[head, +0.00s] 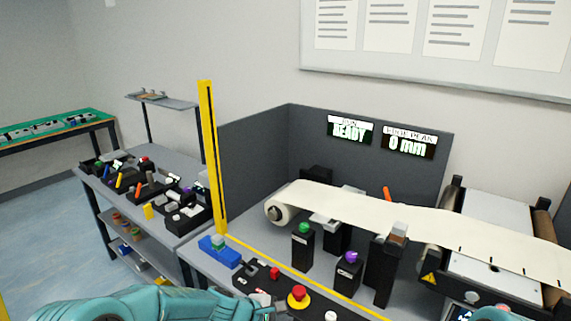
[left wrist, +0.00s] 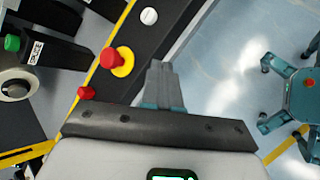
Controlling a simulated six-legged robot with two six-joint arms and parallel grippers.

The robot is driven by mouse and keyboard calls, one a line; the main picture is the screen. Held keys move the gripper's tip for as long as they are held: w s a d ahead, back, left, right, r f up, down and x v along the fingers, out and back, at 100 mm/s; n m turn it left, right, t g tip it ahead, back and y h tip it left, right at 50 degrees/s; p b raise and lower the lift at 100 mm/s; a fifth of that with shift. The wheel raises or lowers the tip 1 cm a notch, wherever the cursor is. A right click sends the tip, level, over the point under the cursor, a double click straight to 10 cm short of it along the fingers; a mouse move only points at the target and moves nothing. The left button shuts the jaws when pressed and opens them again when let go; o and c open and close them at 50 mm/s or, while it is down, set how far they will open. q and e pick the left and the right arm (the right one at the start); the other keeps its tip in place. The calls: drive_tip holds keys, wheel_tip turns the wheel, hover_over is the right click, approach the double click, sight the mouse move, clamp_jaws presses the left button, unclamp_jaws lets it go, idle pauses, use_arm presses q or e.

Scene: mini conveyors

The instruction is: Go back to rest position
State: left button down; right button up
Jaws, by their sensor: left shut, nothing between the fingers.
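My left arm comes in along the bottom of the head view, and its gripper (head: 277,312) is at the lower edge, near the front of the conveyor bench. In the left wrist view the left gripper (left wrist: 160,68) has its fingers together with nothing between them. It is beside the control strip with the red emergency button (left wrist: 117,60), which also shows in the head view (head: 298,294). The fingers look apart from the button. My right gripper is not in view; only a teal part of me shows at the bottom right of the head view.
The conveyor belt (head: 400,215) crosses the right side. A yellow post (head: 212,160) stands at the bench corner beside a blue block (head: 220,252). A cluttered side table (head: 190,227) is at left. In the left wrist view, open floor (left wrist: 215,75) lies right of the strip.

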use_arm(q)
drive_tip(key=s+a+f+m+g+y, duration=0.1)
drive_tip(key=s+a+f+g, duration=0.1)
drive_tip(key=s+a+f, duration=0.35)
drive_tip(key=s+a+f+g+y, duration=0.1)
drive_tip(key=s+a+f+g, duration=0.15)
drive_tip(key=s+f, duration=0.6)
drive_tip(key=s+a+f+m+y, duration=0.1)
drive_tip(key=s+f+m, duration=0.1)
drive_tip(key=s+m, duration=0.4)
drive_tip(key=s+a+f+m+y, duration=0.1)
drive_tip(key=s+a+f+m, duration=0.1)
drive_tip(key=s+m, duration=0.4)
drive_tip(key=s, duration=0.3)
drive_tip(key=shift+a+f, duration=0.25)
drive_tip(key=shift+f, duration=0.05)
drive_tip(key=shift+s+r, duration=0.1)
drive_tip(key=shift+s, duration=0.05)
